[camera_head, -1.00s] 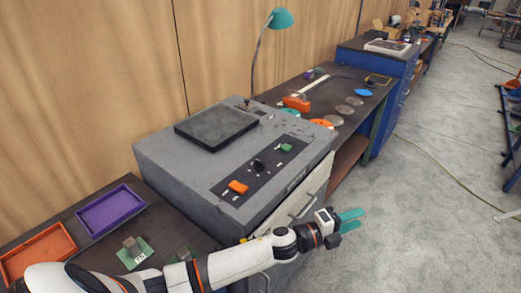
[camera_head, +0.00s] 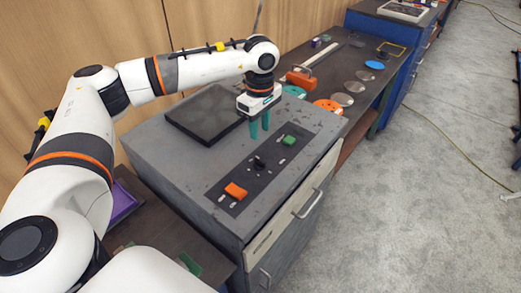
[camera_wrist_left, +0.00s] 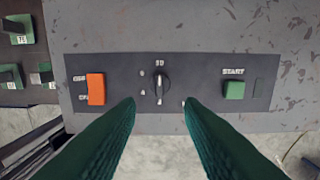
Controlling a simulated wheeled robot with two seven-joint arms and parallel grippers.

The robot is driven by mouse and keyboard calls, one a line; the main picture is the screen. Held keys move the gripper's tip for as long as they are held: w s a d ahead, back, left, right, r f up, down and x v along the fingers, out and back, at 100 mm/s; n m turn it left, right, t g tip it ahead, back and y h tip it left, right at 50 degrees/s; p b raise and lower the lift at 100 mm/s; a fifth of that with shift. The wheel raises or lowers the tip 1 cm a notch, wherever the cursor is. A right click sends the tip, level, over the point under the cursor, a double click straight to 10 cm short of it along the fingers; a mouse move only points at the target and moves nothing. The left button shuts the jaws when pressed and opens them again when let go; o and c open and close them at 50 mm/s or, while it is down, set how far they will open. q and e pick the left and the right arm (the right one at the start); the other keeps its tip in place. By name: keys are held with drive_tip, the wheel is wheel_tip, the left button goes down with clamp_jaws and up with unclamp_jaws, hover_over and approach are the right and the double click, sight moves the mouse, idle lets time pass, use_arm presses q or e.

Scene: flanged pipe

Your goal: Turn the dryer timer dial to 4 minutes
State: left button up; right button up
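The dryer (camera_head: 185,153) is a grey box with a dark control panel (camera_head: 228,187) on its top. The black timer dial (camera_head: 259,163) sits mid-panel, between an orange switch (camera_head: 235,191) and a green start button (camera_head: 289,140). In the left wrist view the dial (camera_wrist_left: 160,84) has its pointer roughly vertical, with "10" above it and smaller marks around it. My left gripper (camera_head: 259,129) points down above the dryer top, behind the panel. Its green fingers (camera_wrist_left: 160,105) are apart and empty, and appear on either side below the dial. My right gripper is not in view.
A black plate (camera_head: 205,115) lies on the dryer's rear top. A purple tray (camera_head: 124,203) is at the left, partly hidden by my arm. Orange parts and discs (camera_head: 342,99) lie on the bench beyond. Open floor is at the right.

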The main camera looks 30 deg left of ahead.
use_arm(q)
drive_tip(key=p, duration=0.2)
hover_over(260, 159)
wheel_tip(260, 159, down, 5)
drive_tip(key=shift+s+r, duration=0.1)
wheel_tip(260, 159, down, 6)
drive_tip(key=shift+r+p, duration=0.1)
drive_tip(key=shift+p, duration=0.8)
drive_tip(key=shift+c, duration=0.4)
clamp_jaws()
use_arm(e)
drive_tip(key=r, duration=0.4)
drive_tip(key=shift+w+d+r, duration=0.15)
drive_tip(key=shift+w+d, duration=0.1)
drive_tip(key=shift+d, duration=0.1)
